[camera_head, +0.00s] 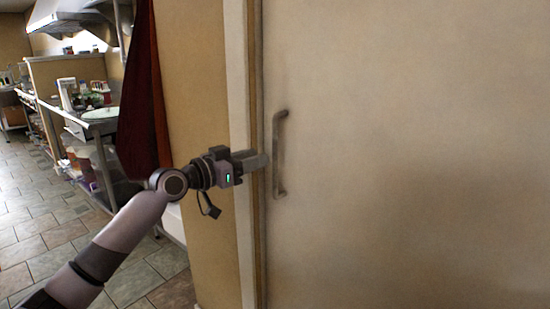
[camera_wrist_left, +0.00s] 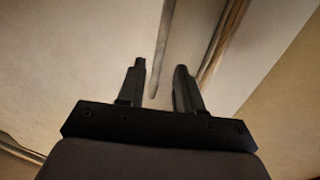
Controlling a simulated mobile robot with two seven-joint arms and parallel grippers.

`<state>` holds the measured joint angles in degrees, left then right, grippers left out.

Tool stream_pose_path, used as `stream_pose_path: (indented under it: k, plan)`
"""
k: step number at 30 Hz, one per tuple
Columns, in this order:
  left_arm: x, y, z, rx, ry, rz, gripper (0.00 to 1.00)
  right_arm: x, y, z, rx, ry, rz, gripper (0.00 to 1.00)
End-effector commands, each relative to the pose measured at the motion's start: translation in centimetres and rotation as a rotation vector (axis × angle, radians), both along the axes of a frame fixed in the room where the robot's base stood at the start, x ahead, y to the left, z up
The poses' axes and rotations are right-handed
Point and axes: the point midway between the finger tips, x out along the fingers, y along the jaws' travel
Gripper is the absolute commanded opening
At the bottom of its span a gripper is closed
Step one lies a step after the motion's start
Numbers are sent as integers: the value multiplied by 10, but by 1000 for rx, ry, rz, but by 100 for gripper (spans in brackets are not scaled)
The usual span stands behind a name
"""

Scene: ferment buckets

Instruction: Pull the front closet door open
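The closet door (camera_head: 410,150) is a large pale panel filling the right of the head view. It looks closed against its frame (camera_head: 240,100). A vertical grey bar handle (camera_head: 279,155) is near its left edge. My left gripper (camera_head: 266,160) is level with the handle, just left of it. In the left wrist view the fingers (camera_wrist_left: 160,72) are apart, and the handle (camera_wrist_left: 163,45) shows between them in the picture. The fingers do not appear closed on it; whether they touch it I cannot tell. My right gripper is out of view.
A dark red cloth (camera_head: 140,100) hangs on the yellow wall left of the door frame. Further left are kitchen counters with a plate (camera_head: 100,114) and a range hood (camera_head: 75,15). The tiled floor (camera_head: 40,235) at left is open.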

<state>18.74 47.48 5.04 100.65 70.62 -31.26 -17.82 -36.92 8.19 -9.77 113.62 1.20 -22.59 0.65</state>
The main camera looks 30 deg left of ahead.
Motion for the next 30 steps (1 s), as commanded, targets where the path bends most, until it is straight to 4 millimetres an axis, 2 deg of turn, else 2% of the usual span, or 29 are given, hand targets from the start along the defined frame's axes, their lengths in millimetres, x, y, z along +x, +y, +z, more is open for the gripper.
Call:
stream_pose_path:
  k: [5,18,30]
  plan:
    - [13,-3,4,-5,-4,-1,35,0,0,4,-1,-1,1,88]
    - [61,-17,2,-6,-2,-2,35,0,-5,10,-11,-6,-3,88]
    - [68,-20,1,-2,0,-2,35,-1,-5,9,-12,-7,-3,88]
